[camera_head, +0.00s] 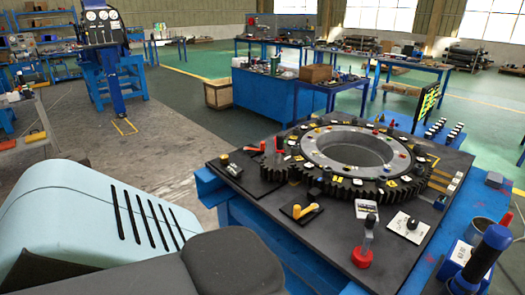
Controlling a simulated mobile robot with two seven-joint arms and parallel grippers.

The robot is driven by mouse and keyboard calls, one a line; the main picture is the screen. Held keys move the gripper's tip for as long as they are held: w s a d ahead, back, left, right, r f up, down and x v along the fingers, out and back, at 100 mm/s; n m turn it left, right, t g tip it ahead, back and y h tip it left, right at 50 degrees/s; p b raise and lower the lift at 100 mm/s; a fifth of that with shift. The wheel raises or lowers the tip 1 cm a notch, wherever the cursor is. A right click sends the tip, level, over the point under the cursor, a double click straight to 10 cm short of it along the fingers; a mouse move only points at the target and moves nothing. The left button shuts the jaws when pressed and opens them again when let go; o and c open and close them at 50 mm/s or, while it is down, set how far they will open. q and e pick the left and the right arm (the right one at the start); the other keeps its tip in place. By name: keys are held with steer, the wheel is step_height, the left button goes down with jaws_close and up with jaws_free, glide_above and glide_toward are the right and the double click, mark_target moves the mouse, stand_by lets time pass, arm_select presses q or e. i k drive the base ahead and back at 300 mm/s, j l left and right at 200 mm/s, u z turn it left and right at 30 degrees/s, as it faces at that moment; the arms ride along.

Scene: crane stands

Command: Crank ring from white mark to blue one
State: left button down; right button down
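A large black toothed ring (319,183) lies flat on a dark plate (262,220) on a blue bench. A pale grey inner ring (315,153) with small coloured pegs sits inside it. Several white and yellow tags are spread over the toothed ring; I cannot tell which is the white mark, or pick out the blue one. A small dark pinion (273,167) stands at the ring's left edge, apparently touching its teeth. An upright dark handle with a red base (362,257) stands at the plate's front. I cannot tell which part is the crank. Neither gripper is in view.
A dark knob on a white plate (408,227) is at the right front. A large dark-blue handle (484,258) rises at lower right. Blue workbenches (265,98) stand behind; grey floor left is open.

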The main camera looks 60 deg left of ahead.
mark_target(275, 167)
steer(key=u, duration=1.7)
